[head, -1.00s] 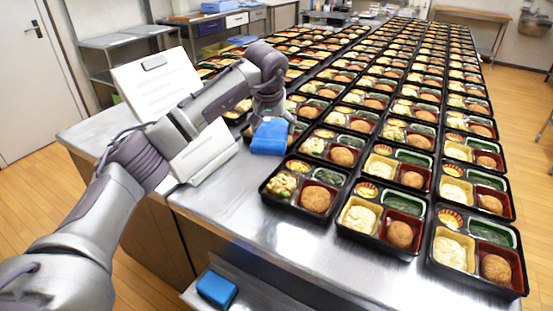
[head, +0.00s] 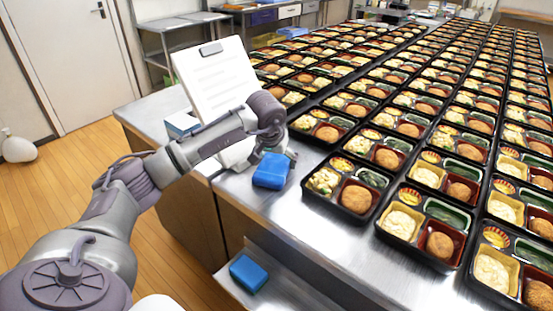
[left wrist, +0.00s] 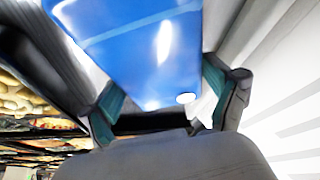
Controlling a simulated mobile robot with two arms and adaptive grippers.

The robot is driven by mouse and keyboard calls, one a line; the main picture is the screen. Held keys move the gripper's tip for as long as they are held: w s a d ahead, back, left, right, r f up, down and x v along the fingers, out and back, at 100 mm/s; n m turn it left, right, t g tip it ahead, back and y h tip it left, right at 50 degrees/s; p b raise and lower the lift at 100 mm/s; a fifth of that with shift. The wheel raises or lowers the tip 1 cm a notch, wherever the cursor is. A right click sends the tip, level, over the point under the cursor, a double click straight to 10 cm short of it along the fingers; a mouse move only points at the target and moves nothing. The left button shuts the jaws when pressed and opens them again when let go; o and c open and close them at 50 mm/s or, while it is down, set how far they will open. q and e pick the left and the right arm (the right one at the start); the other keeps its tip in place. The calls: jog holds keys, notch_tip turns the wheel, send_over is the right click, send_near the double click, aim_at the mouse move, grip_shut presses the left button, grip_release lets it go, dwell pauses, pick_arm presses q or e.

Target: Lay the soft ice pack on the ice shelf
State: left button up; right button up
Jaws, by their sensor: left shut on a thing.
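A blue ice pack (head: 271,170) is held in my left gripper (head: 273,150), above the metal table near its front edge. In the left wrist view the blue pack (left wrist: 130,45) fills the top middle, between the two fingers (left wrist: 158,110). A second blue pack (head: 249,271) lies on a low metal shelf (head: 290,290) below the table's front edge. My right gripper is not in view.
Rows of filled bento trays (head: 340,195) cover most of the metal table (head: 290,215). A clipboard with paper (head: 215,80) stands upright behind my left arm. The shelf is bare to the right of the pack on it. A white sack (head: 17,146) sits on the floor at left.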

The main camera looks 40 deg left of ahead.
pick_arm(q)
jog(key=shift+f, duration=0.1)
jog(key=o, duration=1.2)
